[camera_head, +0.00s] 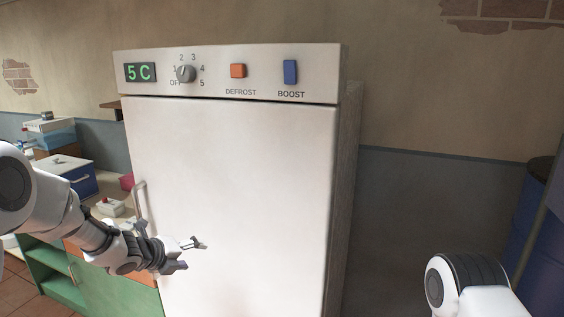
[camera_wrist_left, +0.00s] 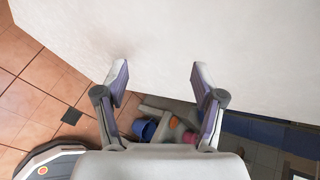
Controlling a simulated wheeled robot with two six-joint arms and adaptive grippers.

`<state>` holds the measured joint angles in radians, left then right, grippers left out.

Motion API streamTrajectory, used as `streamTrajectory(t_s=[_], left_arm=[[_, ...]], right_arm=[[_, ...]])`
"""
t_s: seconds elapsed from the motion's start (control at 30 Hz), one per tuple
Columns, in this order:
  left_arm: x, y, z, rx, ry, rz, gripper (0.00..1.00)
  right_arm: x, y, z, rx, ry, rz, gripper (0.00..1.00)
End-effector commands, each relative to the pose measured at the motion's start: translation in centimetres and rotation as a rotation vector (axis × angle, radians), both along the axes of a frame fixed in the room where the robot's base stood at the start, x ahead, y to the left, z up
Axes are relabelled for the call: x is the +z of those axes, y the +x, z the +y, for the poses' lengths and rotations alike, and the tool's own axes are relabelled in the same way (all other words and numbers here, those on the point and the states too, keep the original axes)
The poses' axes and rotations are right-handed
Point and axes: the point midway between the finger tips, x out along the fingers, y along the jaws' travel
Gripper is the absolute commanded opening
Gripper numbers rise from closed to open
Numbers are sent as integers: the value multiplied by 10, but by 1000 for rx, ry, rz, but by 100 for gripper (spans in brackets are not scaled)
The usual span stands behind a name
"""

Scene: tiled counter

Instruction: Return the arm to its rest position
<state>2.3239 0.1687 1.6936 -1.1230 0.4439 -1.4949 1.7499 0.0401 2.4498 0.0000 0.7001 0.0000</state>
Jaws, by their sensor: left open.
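My left arm comes in from the left in the head view. My left gripper (camera_head: 190,255) is open and empty in front of the lower part of the white fridge door (camera_head: 240,170). In the left wrist view the two fingers of the left gripper (camera_wrist_left: 160,85) stand wide apart, with the pale fridge door (camera_wrist_left: 240,45) beyond them and nothing between them. The fridge handle (camera_head: 140,200) is at the door's left edge, just left of the gripper, partly hidden by my arm. A part of my right arm shows at the lower right of the head view; its gripper is not in view.
The fridge panel has a dial (camera_head: 186,73), an orange defrost switch (camera_head: 238,71), a blue boost switch (camera_head: 290,72) and a display (camera_head: 140,72) reading 5 C. A green cabinet (camera_head: 62,275) and cluttered counter are at left. A blue barrel-like object (camera_head: 545,235) stands at far right.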

Motion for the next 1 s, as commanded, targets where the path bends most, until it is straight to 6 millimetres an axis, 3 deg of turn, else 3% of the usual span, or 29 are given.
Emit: streamTrajectory(t_s=[0.03, 0.17, 0.2, 0.3, 0.43, 0.53, 0.6, 0.63, 0.7, 0.8, 1.0], left_arm=[[-46, -20, -6, 30, -39, 98, 69], [-148, -83, -18, 173, -164, 354, 69], [-176, -107, -21, 235, -205, 437, 69], [-239, -174, -27, 427, -305, 647, 69], [-300, -276, -29, 784, -423, 913, 69], [-326, -364, -22, 1180, -501, 1076, 69], [-326, -423, -11, 1567, -566, 1117, 69], [-319, -440, -4, 1753, -614, 1090, 69], [-309, -458, 11, 2080, -734, 987, 69], [-308, -456, 20, 2302, -884, 872, 69], [-308, -454, 20, 2362, -939, 851, 69]], right_arm=[[0, 0, 0, 0, 0, 0, 40], [-1, 0, 0, 0, 0, 0, 40], [-1, 0, 0, 0, 0, 0, 40], [-2, 0, 0, 0, 0, 0, 40], [-3, 0, 0, 0, 0, 0, 40], [-3, 0, 0, 0, 0, 0, 40], [-3, 0, 0, 0, 0, 0, 40], [-2, 0, 0, 0, 0, 0, 40], [-3, 0, 0, 0, 0, 0, 40], [-3, 0, 0, 0, 0, 0, 40], [-3, 0, 0, 0, 0, 0, 40]])
